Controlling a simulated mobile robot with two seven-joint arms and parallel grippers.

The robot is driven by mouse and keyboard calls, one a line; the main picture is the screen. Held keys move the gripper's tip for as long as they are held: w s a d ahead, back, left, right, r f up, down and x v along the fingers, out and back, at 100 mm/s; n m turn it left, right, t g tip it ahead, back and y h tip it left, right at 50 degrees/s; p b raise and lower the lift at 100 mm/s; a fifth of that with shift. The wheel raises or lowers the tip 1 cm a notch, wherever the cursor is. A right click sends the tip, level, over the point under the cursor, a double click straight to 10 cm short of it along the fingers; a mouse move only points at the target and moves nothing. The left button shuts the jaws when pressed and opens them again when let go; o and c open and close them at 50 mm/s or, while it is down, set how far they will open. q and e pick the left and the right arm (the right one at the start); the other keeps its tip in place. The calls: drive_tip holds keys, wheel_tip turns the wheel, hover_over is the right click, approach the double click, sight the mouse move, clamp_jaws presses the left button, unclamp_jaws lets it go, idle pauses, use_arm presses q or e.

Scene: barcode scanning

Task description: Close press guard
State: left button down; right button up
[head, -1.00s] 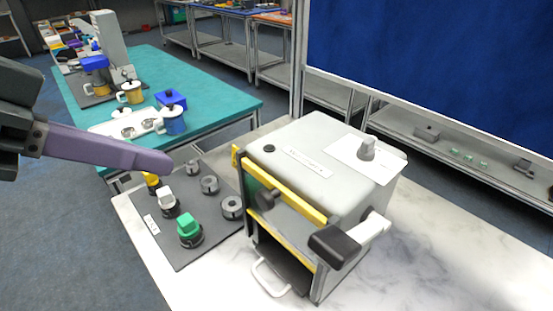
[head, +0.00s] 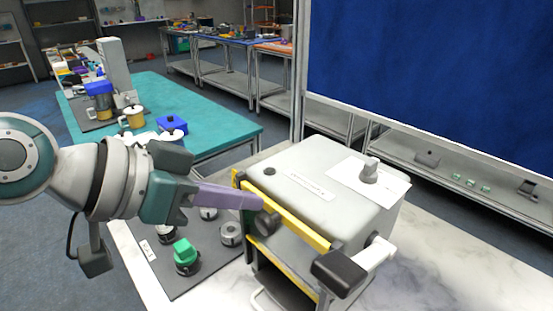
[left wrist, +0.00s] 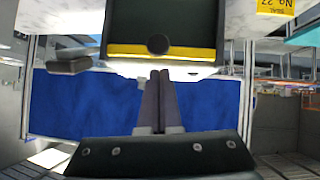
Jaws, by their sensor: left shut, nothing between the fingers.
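The press (head: 325,185) is a pale grey box on the marble-look table. Its guard has a yellow bar (head: 300,222) along the upper front edge and a dark round knob (head: 266,224). The front below the bar looks open and dark inside. My left gripper (head: 256,203) has long purple fingers, shut and empty, with their tips at the bar's left part, just above the knob. In the left wrist view, the closed fingertips (left wrist: 160,73) point at the yellow bar (left wrist: 120,50) and knob (left wrist: 158,44); I cannot tell whether they touch. My right gripper is not in view.
A black-ended lever (head: 338,272) sticks out at the press's front right. A grey mat (head: 205,275) with a green-topped part (head: 186,252) and several round parts lies left of the press. A teal table (head: 225,128) with mugs stands behind. The marble tabletop right of the press is clear.

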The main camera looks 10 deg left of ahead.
use_arm(q)
drive_tip(key=shift+d+f, duration=0.2)
drive_tip(key=shift+f, duration=0.6)
drive_tip(key=b, duration=1)
approach(273, 243)
drive_tip(key=w+d+f, duration=0.1)
drive_tip(key=d+f, duration=0.2)
drive_tip(key=f, duration=0.2)
drive_tip(key=shift+w+f, duration=0.1)
drive_tip(key=shift+f, duration=0.1)
drive_tip(key=shift+a, duration=0.1)
